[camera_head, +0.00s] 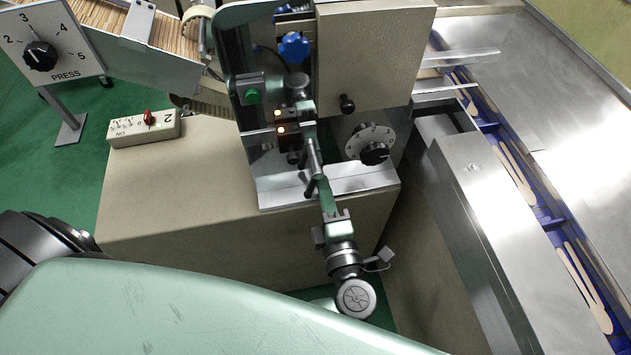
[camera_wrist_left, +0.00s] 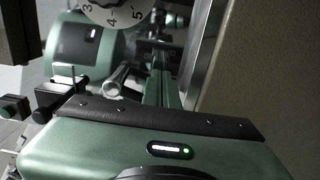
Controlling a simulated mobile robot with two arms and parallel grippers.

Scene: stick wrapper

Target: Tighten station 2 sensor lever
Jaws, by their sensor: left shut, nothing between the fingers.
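The station 2 sensor block (camera_head: 287,122), dark with two small orange lights, sits on the machine plate in the head view. A metal lever (camera_head: 313,155) runs down from it, with a small dark crossbar near its lower end. My left gripper (camera_head: 323,184) is shut and empty, its green fingers at the lever's lower end. I cannot tell whether they touch it. In the left wrist view the closed fingers (camera_wrist_left: 161,80) point away from me, and a metal rod end (camera_wrist_left: 117,78) shows just left of them. My right gripper is not in view.
A numbered dial with a black knob (camera_head: 374,153) stands right of the lever. A switch box marked 2 (camera_head: 145,128) lies on the beige cabinet (camera_head: 170,195). A conveyor with wooden sticks (camera_head: 517,175) runs at right. A PRESS dial panel (camera_head: 45,50) is at upper left.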

